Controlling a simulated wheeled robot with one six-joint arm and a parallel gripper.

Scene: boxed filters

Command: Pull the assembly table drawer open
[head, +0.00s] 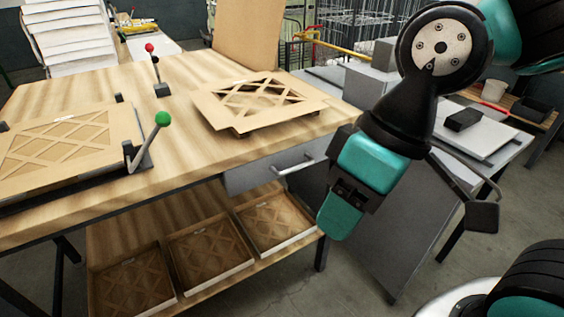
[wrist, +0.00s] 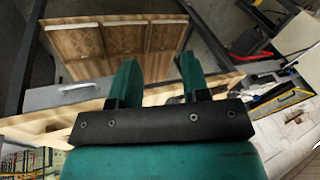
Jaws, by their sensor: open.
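The wooden assembly table (head: 190,130) fills the left and middle of the head view. Its grey drawer (head: 243,180) sits flush under the tabletop at the right end, closed as far as I can see. The bar handle (head: 298,164) stands out from the drawer's front. My gripper (head: 338,205) points down, to the right of the handle and apart from it. In the wrist view my gripper (wrist: 158,75) has two teal fingers spread with nothing between them. The drawer (wrist: 65,96) and its handle (wrist: 76,88) show left of the fingers there.
Cardboard-framed filters (head: 258,100) lie on the tabletop. A green-knobbed clamp lever (head: 150,140) and a red-knobbed one (head: 157,75) stand there. Several boxed filters (head: 210,256) sit on the lower shelf. A grey side table (head: 480,135) stands behind my arm. Floor in front is clear.

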